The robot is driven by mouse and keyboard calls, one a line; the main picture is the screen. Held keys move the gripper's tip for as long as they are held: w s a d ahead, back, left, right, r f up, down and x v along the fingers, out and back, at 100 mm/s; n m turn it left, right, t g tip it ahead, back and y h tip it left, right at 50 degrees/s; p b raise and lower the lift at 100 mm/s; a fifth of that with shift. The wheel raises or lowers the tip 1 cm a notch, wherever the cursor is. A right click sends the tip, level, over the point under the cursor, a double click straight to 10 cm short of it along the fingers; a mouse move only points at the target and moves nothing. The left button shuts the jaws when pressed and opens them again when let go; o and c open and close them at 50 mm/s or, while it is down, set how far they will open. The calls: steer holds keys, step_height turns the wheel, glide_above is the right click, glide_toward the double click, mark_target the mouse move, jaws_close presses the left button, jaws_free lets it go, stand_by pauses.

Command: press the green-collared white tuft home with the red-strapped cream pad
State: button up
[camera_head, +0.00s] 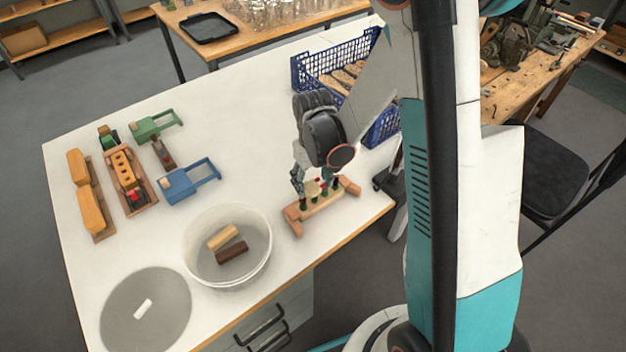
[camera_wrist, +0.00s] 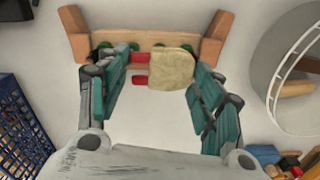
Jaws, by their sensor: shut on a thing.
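My gripper (camera_wrist: 155,66) is shut on the cream pad (camera_wrist: 173,69), which has red strap pieces (camera_wrist: 140,82) at its left side, between the teal fingers. The pad also shows small in the head view (camera_head: 312,190). The pad is over or close in front of a wooden bar with two end blocks (camera_wrist: 150,38); whether they touch I cannot tell. Several green collars (camera_wrist: 120,46) show along the bar, some partly behind the fingers and pad. The white tuft cannot be made out. In the head view the wooden bar (camera_head: 328,204) stands near the table's right edge, under my gripper (camera_head: 314,186).
A clear round tub (camera_head: 188,255) holds a cream and a brown roll. A grey round lid (camera_head: 125,325) lies at front left. Wooden, green and blue tools (camera_head: 192,182) stand at left. A blue crate (camera_head: 310,72) is behind my arm. The table's middle is clear.

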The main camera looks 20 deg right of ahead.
steer(key=shift+f+b, duration=0.65)
stand_by(0.8)
steer(key=shift+r+p, duration=0.35)
steer(key=shift+r, duration=0.35)
stand_by(1.2)
steer(key=shift+r+p, duration=1.55)
steer(key=shift+r, duration=0.9)
steer(key=shift+a, duration=0.1)
